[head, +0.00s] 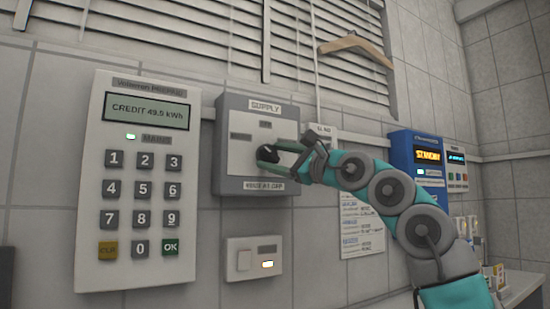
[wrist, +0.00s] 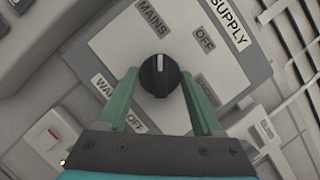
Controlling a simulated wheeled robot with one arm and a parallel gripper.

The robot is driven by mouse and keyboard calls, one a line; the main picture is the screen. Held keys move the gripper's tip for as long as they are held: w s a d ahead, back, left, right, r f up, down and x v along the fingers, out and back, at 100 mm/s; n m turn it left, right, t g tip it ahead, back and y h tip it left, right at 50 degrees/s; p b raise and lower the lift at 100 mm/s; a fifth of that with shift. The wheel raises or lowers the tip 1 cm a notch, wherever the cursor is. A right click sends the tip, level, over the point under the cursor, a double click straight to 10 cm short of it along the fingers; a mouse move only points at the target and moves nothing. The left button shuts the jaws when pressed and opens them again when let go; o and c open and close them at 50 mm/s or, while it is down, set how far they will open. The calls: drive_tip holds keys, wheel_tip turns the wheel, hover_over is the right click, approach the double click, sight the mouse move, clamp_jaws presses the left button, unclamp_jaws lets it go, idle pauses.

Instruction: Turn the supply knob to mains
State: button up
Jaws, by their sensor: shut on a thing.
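The supply knob (wrist: 160,76) is round and black with a white pointer line. It sits on the grey supply box (head: 229,180) in the head view. In the wrist view its pointer points up, between the MAINS label (wrist: 151,15) and the OFF label (wrist: 205,39), nearer to MAINS. My gripper (wrist: 160,78) has one green finger on each side of the knob and is shut on it. In the head view my gripper (head: 268,154) reaches the box from the right and covers part of its face, including the label on the right.
Left of the box is a keypad meter (head: 125,219) reading CREDIT 49.5 kWh, with a green light beside MAINS. A switch plate (head: 243,263) is below. A blue unit (head: 417,165), a paper sheet (head: 360,233) and a hanger (head: 357,46) are to the right.

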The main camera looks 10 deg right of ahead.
drive_tip(key=shift+n, duration=0.7)
drive_tip(key=shift+n+g, duration=0.3)
drive_tip(key=shift+g, duration=0.1)
drive_tip(key=o, duration=1.4)
drive_tip(key=shift+c, duration=0.2)
drive_tip(key=shift+d, duration=0.1)
drive_tip(key=v, duration=0.7)
drive_tip(key=shift+s+d+b, duration=0.2)
drive_tip(key=shift+s+b, duration=0.1)
drive_tip(key=shift+b, duration=0.05)
drive_tip(key=shift+f, duration=0.1)
